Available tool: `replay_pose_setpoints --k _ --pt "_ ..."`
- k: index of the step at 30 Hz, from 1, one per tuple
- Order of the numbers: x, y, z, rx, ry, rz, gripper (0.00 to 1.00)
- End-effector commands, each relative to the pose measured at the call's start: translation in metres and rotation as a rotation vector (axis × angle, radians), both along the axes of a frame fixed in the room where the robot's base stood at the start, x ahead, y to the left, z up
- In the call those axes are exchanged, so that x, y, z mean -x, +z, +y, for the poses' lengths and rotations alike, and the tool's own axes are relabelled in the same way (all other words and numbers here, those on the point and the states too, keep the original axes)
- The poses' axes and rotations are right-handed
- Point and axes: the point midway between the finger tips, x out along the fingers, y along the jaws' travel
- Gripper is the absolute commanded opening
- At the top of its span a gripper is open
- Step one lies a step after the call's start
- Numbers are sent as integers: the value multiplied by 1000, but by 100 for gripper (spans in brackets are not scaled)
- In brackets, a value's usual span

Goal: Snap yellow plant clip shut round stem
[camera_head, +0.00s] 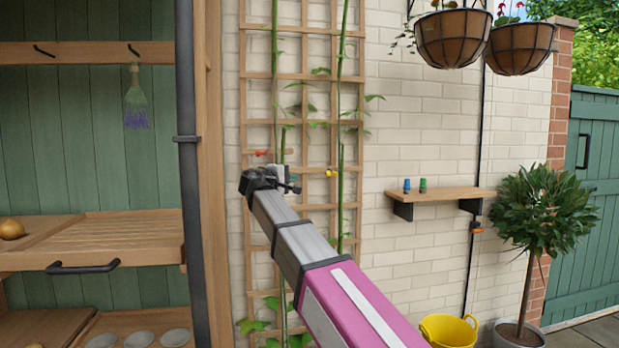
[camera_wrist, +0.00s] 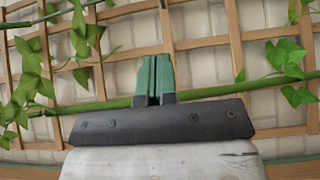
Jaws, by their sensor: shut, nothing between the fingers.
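The yellow plant clip (camera_head: 331,173) is small and sits at the right-hand green stem (camera_head: 341,150) on the trellis in the head view. Whether it is open or closed round that stem is too small to tell. My gripper (camera_head: 281,174) is in front of the trellis, left of the yellow clip and over the left-hand stem (camera_head: 275,80). In the wrist view my gripper's green fingers (camera_wrist: 155,76) are together and empty. A green stem (camera_wrist: 215,92) runs across that view behind the fingers; contact cannot be told. The yellow clip is not visible there.
A wooden trellis (camera_head: 308,76) stands against the pale brick wall, with leaves around the stems. A red clip (camera_head: 262,153) is at the left stem. A small wall shelf (camera_head: 440,195) holds blue and green items at right. A wooden potting bench (camera_head: 120,238) stands at left.

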Motion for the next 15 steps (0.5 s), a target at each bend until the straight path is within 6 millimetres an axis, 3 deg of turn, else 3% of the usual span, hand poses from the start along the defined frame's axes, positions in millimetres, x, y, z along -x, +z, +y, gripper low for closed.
replay_pose_setpoints --k 15 --pt "-74 0 -50 -1 -3 1 0"
